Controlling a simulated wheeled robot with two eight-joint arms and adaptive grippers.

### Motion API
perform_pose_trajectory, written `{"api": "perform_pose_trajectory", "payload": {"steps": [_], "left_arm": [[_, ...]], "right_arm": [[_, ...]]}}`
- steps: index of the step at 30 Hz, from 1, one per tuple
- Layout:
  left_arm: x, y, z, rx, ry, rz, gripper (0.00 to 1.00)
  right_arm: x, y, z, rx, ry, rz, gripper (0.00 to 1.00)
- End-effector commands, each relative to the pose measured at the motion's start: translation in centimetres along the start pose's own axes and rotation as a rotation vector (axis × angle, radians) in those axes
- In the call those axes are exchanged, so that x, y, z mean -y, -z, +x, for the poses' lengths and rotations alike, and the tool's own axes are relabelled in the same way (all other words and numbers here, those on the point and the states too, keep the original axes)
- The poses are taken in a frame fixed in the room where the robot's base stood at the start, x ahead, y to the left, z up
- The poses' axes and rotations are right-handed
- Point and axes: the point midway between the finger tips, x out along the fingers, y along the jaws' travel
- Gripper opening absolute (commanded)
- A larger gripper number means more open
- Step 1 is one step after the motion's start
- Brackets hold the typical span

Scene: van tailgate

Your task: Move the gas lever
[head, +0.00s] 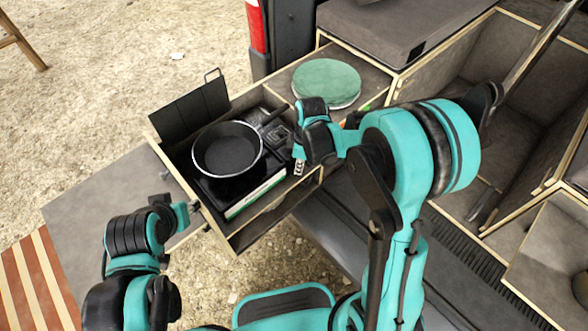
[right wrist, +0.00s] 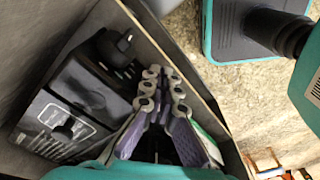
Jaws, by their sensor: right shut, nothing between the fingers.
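The portable gas stove (head: 240,197) sits in a pulled-out wooden drawer (head: 243,237), with a black frying pan (head: 228,150) on it. The stove's dark end (right wrist: 70,115) shows in the right wrist view, with a small dark knob (right wrist: 64,132). A black upright part (right wrist: 118,46) stands there too; I cannot tell whether it is the gas lever. My right gripper (head: 299,168) is at the stove's right end, inside the drawer edge. Its fingers (right wrist: 163,84) are together and empty. My left gripper (head: 190,208) is by the drawer's left front corner; its fingers are unclear.
A black folded panel (head: 190,108) stands along the drawer's left side. Wooden van compartments (head: 510,130) fill the right. A grey board (head: 110,200) lies left of the drawer.

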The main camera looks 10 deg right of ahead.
Motion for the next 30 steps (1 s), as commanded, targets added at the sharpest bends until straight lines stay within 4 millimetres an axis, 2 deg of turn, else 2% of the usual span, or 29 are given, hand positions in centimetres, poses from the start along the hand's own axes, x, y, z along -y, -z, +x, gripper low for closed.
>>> {"api": "perform_pose_trajectory", "payload": {"steps": [5,13,17,20,30], "left_arm": [[0.0,0.2,-0.3,0.002,0.001,0.001,0.37],[0.0,0.2,-0.3,0.0,0.0,0.0,0.37],[0.0,0.2,-0.3,0.0,0.0,0.0,0.37],[0.0,0.2,-0.3,0.0,0.0,0.0,0.37],[0.0,0.2,-0.3,0.0,0.0,0.0,0.37]], "right_arm": [[0.0,-2.0,-1.0,0.0,0.0,0.002,0.0],[0.0,-2.1,-1.0,0.0,0.0,0.0,0.0],[0.0,-2.0,-1.8,0.0,0.0,0.001,0.0],[0.0,-2.1,-3.3,0.0,0.0,0.001,0.0],[0.1,-2.1,-10.3,0.0,0.0,0.0,0.0]]}}
